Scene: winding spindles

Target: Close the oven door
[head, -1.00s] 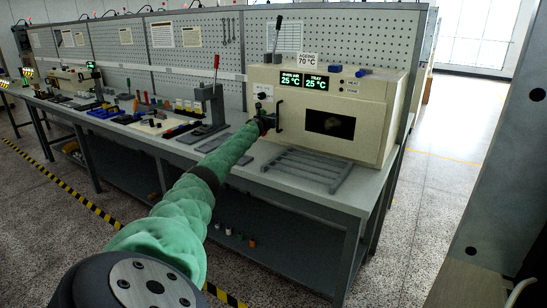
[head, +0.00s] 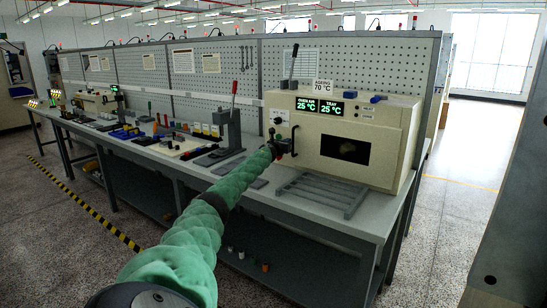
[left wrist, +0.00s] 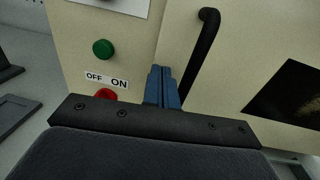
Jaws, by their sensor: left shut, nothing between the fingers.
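The cream oven (head: 400,125) stands at the right end of the bench. Its door (head: 385,165), with a dark window (head: 345,149), looks flush with the oven front; a very small gap cannot be ruled out. The black door handle (head: 294,141) is at the door's left side; it also shows in the left wrist view (left wrist: 205,55). My left gripper (head: 279,147) is at the oven front just left of the handle. Its blue fingers (left wrist: 165,88) are shut with nothing between them, beside the handle and not around it. My right gripper is not in view.
A grey rack (head: 322,192) lies on the bench before the oven. A green button (left wrist: 103,49) and a red button (left wrist: 106,95) are left of my fingers. A press with a red-tipped lever (head: 232,120) stands farther left. Floor is clear at right.

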